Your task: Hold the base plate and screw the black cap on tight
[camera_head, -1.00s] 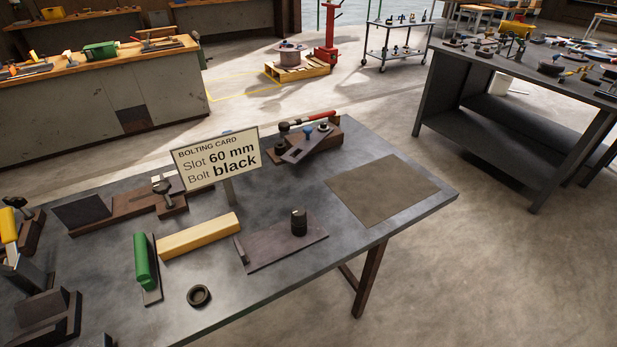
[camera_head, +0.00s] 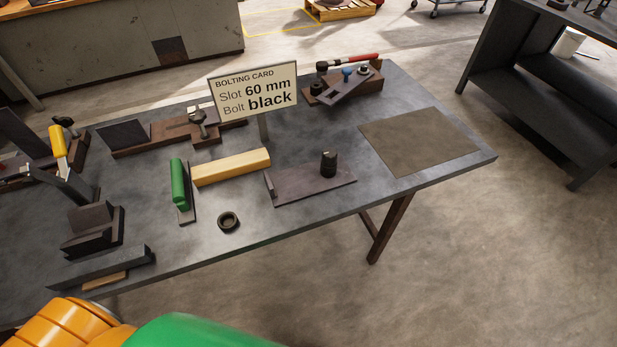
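A flat dark base plate (camera_head: 305,187) lies near the front edge of the steel table, with a small upright lip at its left end. A short black cylinder (camera_head: 328,164) stands upright on its right part; I cannot tell whether this is a bolt, a cap or both. A dark ring-shaped piece with an open centre (camera_head: 228,222) lies apart on the table, left of the plate. A card (camera_head: 254,92) reads "Slot 60 mm, Bolt black". Neither of my grippers is in view, and nothing touches the plate or the ring.
A yellow bar (camera_head: 231,167) and a green-handled tool (camera_head: 179,186) lie left of the plate. Dark clamps and blocks (camera_head: 92,230) crowd the table's left. A fixture with a red-handled tool (camera_head: 347,62) stands behind. A bare brown mat (camera_head: 420,140) lies at right.

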